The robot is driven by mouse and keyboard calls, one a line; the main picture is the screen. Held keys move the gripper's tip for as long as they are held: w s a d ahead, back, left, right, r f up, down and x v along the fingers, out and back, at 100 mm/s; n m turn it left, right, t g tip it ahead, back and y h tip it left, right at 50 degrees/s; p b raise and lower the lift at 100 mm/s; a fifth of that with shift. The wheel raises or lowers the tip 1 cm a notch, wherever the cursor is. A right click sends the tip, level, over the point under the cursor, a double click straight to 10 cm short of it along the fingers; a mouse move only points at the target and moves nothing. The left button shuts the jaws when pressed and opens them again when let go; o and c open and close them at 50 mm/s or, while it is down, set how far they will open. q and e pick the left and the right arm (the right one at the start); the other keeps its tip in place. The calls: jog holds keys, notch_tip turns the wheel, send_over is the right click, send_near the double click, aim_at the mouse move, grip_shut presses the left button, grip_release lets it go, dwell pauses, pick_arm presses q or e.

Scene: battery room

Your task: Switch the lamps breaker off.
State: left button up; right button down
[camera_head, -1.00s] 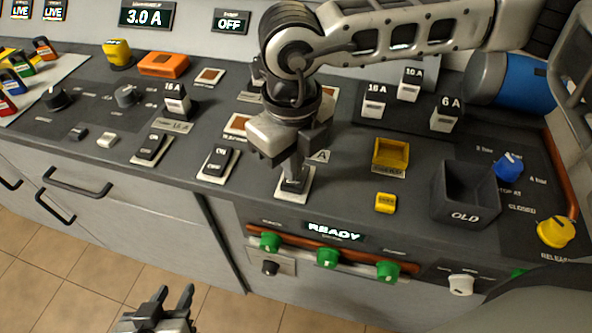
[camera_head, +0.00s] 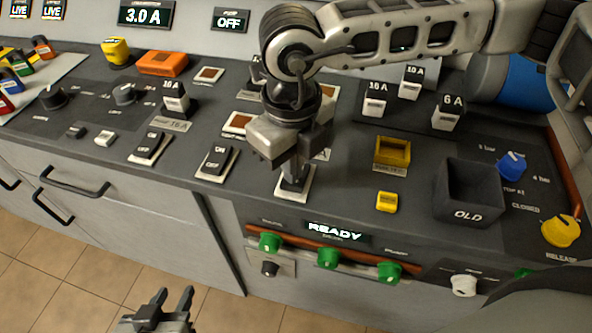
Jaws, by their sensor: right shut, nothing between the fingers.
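Rocker breakers stand in a row along the panel's front: a left one (camera_head: 150,147), a middle one (camera_head: 217,162) and a right one (camera_head: 293,190). No label that I can read says which is the lamps breaker. My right gripper (camera_head: 293,178) reaches down from above, shut and empty. Its fingertips are at the right breaker's rocker and hide most of it. I cannot tell whether they touch it or which way it is tipped. My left gripper (camera_head: 173,296) is low over the floor in front of the cabinet, open and empty.
A yellow holder (camera_head: 392,151), a dark OLD bin (camera_head: 468,194) and blue (camera_head: 512,165) and yellow (camera_head: 561,231) knobs lie right. Green knobs (camera_head: 328,257) line the front below a READY display (camera_head: 335,232).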

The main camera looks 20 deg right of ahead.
jog(key=shift+f+b, duration=0.5)
jog(key=shift+r+p, duration=1.55)
jog(key=shift+r, duration=2)
